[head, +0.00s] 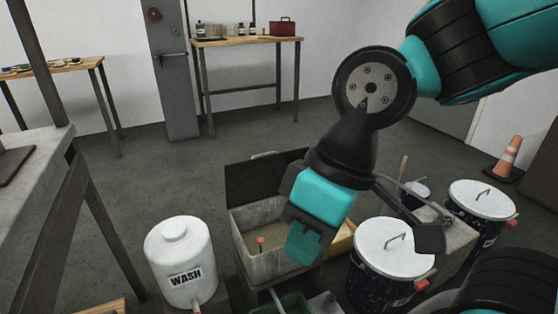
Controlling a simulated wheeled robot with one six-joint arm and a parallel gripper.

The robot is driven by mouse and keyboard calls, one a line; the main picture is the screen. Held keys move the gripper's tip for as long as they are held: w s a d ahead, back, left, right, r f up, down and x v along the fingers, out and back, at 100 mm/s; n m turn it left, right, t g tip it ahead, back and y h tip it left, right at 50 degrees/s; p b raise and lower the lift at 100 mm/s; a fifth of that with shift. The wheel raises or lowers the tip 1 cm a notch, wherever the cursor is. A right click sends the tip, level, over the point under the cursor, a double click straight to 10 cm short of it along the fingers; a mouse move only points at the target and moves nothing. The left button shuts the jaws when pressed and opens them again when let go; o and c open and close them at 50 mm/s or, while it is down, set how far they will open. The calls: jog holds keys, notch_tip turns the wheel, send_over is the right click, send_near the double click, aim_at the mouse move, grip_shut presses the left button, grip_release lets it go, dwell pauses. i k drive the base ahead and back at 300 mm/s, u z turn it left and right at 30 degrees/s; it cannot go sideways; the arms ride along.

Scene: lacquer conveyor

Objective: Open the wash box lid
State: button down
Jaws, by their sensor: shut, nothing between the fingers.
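The wash box (262,262) is a grey, open-topped box on the floor in the middle of the head view. Its dark lid (255,178) stands raised along the back edge, with a small pale handle on its top edge. An orange-red item shows inside the box. My gripper (303,250) is shut and empty. It points down in front of the right part of the box and lid, hiding part of both. I cannot tell whether it touches the box.
A white canister marked WASH (178,252) stands left of the box. White-lidded drums (392,248) (483,200) stand to the right. A workbench (45,170) is at left, and a table (245,41) with bottles is at the back. The floor behind the box is clear.

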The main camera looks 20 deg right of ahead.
aim_at(253, 180)
jog(key=k, duration=0.9)
jog(key=z, duration=0.7)
jog(key=i, duration=1.4)
jog(key=u, duration=0.7)
